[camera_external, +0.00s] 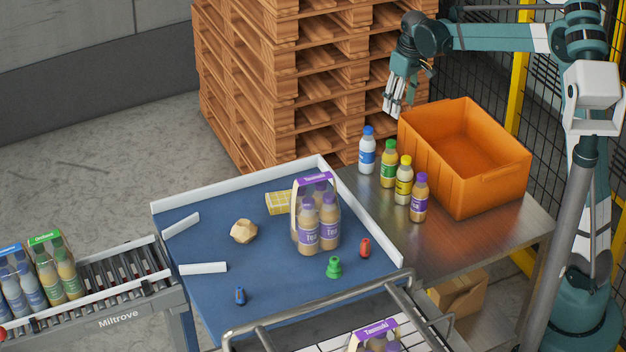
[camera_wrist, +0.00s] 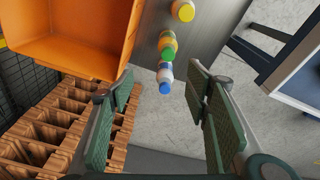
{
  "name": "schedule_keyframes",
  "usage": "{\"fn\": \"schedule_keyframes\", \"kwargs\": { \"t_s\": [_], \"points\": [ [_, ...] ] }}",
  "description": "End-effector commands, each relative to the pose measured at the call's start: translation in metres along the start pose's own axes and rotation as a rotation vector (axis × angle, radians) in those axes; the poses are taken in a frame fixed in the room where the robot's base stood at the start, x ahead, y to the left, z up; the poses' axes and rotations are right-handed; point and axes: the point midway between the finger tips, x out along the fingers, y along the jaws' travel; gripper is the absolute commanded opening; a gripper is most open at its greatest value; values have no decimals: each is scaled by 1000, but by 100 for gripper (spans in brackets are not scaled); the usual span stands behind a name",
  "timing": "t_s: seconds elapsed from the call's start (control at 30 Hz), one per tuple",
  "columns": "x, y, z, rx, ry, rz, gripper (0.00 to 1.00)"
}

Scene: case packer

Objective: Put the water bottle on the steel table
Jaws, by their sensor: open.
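The water bottle (camera_external: 367,152), clear with a blue cap and a blue-and-white label, stands upright on the steel table (camera_external: 455,243), near its far left corner. My gripper (camera_external: 393,108) is in the air above and behind the bottle, in front of the stacked pallets, with its fingers pointing down. In the wrist view the fingers of my gripper (camera_wrist: 162,118) are spread wide with nothing between them. The blue-capped bottle (camera_wrist: 165,76) shows there just beyond the gap between the fingertips, apart from both fingers.
Green-, yellow- and purple-capped bottles (camera_external: 388,165) (camera_external: 403,182) (camera_external: 419,199) stand in a row beside the water bottle. An orange crate (camera_external: 470,195) stands close to their right. A blue table (camera_external: 290,270) with a tea pack lies left. Wooden pallets (camera_external: 300,75) rise behind.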

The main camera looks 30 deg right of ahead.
Motion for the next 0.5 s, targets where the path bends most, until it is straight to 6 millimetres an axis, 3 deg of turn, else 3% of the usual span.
{"fn": "schedule_keyframes", "kwargs": {
  "t_s": [0.5],
  "points": [
    [-68,0,90,74,99,25,48]
  ]
}}
